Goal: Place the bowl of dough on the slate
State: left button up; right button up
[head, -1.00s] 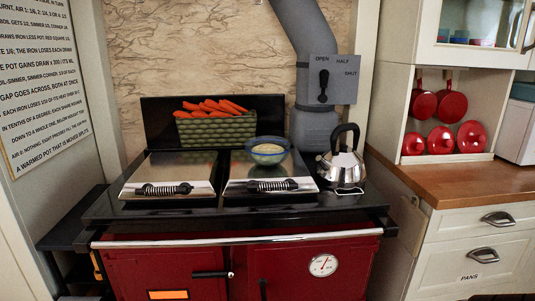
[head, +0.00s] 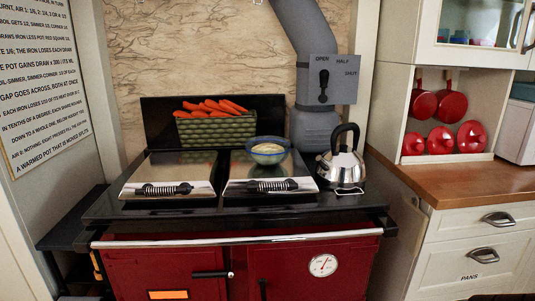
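A blue bowl (head: 268,158) with pale dough (head: 268,148) in it sits on the closed right hotplate lid (head: 238,170) of the red range cooker, toward the lid's back. I cannot make out a piece I can be sure is the slate. Neither of my grippers shows in the head view.
A green basket (head: 217,130) of carrots stands behind the left lid (head: 167,169). A steel kettle (head: 342,166) stands right of the right lid. A grey flue (head: 314,115) with a lever rises behind. A wooden counter (head: 470,182) at the right is largely clear.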

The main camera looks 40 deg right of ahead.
aim_at(266, 152)
jog(key=z, duration=0.45)
jog(key=k+z, duration=0.15)
jog(key=z, duration=0.3)
jog(key=l+z, duration=0.1)
jog(key=z, duration=0.35)
jog(key=k, duration=0.05)
